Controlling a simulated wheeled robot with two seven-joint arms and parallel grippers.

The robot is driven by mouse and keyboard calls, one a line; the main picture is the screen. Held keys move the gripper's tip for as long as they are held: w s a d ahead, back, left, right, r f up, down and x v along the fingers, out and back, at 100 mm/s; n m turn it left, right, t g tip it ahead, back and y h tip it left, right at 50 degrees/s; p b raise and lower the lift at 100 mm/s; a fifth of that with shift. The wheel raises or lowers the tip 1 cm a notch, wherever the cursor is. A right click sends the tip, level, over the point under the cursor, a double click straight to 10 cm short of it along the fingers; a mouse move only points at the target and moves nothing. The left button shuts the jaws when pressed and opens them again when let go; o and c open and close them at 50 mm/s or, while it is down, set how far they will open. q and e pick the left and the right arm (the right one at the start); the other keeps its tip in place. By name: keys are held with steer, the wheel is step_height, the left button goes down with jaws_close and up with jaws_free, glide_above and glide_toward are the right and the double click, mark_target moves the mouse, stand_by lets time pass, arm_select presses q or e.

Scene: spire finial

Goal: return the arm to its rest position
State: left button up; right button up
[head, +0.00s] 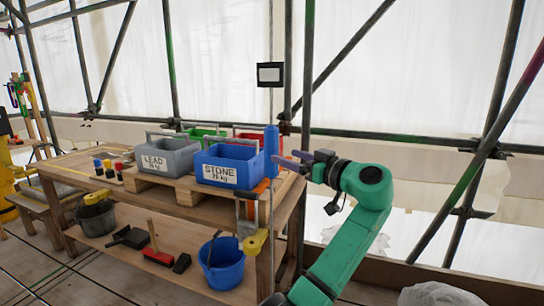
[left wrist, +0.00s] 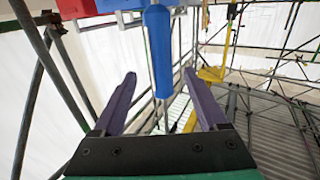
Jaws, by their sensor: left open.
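My left gripper (head: 290,159) shows in the head view at the end of my green arm, right of the workbench. Its two purple fingers point left, towards a blue upright cylinder (head: 271,143) on a thin vertical line. In the left wrist view the fingers of my left gripper (left wrist: 159,78) are spread wide. The blue cylinder (left wrist: 158,48) shows in the gap between them, and I see no finger touching it. My right gripper is not in view.
A wooden workbench (head: 120,205) carries a grey LEAD crate (head: 168,160), a blue STONE crate (head: 228,165), and green and red crates behind. A blue bucket (head: 222,265) stands on its lower shelf. Scaffold poles (head: 307,80) rise behind. A small black-framed sign (head: 270,75) hangs above the cylinder.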

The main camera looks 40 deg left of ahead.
arm_select(q)
steer(key=d, duration=0.4)
steer(key=shift+s, duration=0.4)
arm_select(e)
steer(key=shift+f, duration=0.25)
arm_select(q)
steer(key=shift+w+f, duration=0.1)
